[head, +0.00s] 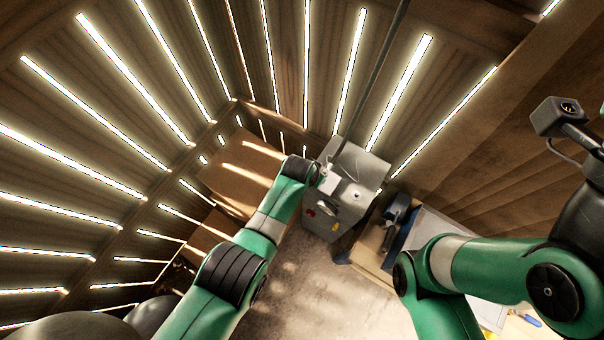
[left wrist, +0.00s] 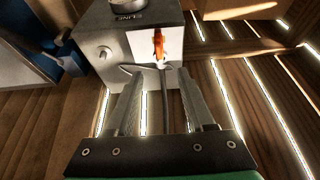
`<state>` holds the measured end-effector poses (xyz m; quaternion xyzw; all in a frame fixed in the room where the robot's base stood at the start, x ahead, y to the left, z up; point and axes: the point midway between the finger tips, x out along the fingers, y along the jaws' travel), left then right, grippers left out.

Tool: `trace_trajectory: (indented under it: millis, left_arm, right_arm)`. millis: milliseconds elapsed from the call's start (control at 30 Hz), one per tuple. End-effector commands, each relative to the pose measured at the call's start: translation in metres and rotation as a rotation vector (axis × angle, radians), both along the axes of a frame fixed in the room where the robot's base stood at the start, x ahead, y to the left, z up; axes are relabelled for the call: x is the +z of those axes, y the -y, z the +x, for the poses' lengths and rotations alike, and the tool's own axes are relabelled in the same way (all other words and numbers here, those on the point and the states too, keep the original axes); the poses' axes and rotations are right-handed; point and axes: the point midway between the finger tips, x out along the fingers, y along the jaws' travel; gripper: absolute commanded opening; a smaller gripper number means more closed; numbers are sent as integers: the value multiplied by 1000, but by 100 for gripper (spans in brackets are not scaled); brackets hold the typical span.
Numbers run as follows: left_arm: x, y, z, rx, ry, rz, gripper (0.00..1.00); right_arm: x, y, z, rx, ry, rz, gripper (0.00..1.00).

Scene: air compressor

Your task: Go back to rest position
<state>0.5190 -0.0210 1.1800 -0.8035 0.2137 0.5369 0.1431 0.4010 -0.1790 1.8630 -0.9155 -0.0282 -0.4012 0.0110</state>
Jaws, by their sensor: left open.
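The air compressor is a grey box-shaped unit (head: 340,205) standing against the back wall in the middle of the head view. Its grey body (left wrist: 95,45) also shows in the left wrist view, with an orange-red lever (left wrist: 159,45) on a bright white face and a dark hose or cable hanging below. My left arm reaches to the unit from the lower left. My left gripper (left wrist: 153,75) is open, with its fingertips just short of the lever in the picture; nothing is seen held between them. Contact with the unit cannot be told. My right gripper is out of view.
Cardboard-coloured boxes (head: 240,175) stand left of the unit. A table with a blue and dark object (head: 398,212) is on its right, close to my right arm. A dark pipe (head: 380,65) runs up from the unit. Slatted wooden walls enclose the space; some floor (head: 325,300) is clear.

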Motion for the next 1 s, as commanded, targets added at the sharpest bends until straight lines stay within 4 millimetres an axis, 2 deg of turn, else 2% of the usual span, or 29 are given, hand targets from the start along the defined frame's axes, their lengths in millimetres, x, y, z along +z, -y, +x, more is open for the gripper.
trace_trajectory:
  millis: [700,767,833,867,933,967,1000]
  left_arm:
    - [0,-1,0,2,0,0,54]
    - [0,-6,3,13,0,0,54]
    - [-2,-24,8,46,-3,1,54]
    - [4,-33,17,66,15,-5,54]
    - [33,-44,47,99,104,-36,54]
    - [50,-50,61,114,153,-50,54]
    - [76,-57,80,132,225,-71,54]
  right_arm:
    - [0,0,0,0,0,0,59]
    - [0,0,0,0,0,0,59]
    - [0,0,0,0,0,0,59]
    - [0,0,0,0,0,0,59]
    - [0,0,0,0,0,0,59]
    - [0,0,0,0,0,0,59]
    - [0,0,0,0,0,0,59]
